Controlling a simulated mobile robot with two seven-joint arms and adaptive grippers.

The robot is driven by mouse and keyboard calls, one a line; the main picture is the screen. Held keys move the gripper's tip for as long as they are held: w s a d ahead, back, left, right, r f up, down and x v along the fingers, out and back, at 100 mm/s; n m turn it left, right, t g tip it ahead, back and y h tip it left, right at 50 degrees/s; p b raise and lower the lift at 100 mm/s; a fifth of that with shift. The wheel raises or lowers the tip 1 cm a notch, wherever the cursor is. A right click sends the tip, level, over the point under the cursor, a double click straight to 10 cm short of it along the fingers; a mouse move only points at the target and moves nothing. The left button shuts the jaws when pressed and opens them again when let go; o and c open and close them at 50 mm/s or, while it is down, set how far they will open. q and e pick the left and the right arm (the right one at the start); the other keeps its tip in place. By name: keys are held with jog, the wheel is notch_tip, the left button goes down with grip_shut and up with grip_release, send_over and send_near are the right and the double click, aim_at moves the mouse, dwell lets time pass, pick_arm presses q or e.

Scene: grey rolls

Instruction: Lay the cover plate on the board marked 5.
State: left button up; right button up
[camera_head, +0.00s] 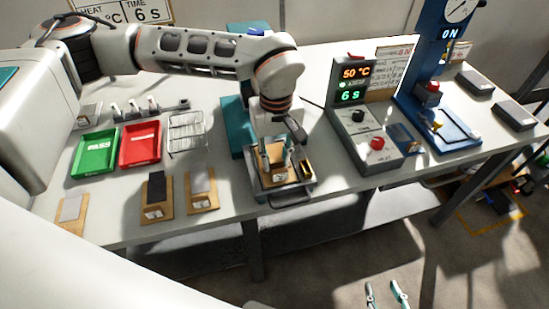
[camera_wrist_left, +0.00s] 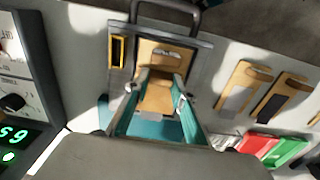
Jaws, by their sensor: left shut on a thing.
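My left gripper (camera_head: 276,160) is over a dark metal fixture (camera_head: 287,197) at the table's front edge. In the left wrist view its teal fingers (camera_wrist_left: 158,98) are shut on a tan wooden piece (camera_wrist_left: 157,95), at or just above the fixture; I cannot tell whether it is a board or a plate. Three wooden boards lie to the left: one with a grey plate (camera_head: 71,207), one with a black plate (camera_head: 156,188), one with a grey plate (camera_head: 200,180). Their number marks are too small to read. My right gripper (camera_head: 388,295) is open and empty, low over the floor.
Green (camera_head: 94,155) and red (camera_head: 141,146) trays and a wire rack (camera_head: 187,133) stand behind the boards. A control box with lit digits (camera_head: 360,125) and a blue press (camera_head: 440,110) stand to the right. A yellow-marked part (camera_wrist_left: 117,51) sits at the fixture's side.

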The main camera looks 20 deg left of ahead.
pick_arm(q)
notch_tip(320, 180, up, 19)
jog(key=f+p, duration=0.2)
jog(key=f, duration=0.2)
jog(key=f+p, duration=0.2)
jog(key=f, duration=0.3)
jog(key=f+p, duration=0.2)
jog(key=f, duration=0.3)
jog(key=shift+s+d+f, duration=0.2)
jog(key=shift+s+f, duration=0.05)
jog(key=shift+s, duration=0.1)
jog(key=shift+f, duration=0.25)
jog(key=shift+f+b, duration=0.7)
jog(key=shift+f, duration=0.45)
jog(key=shift+f, duration=0.2)
dwell(0.8)
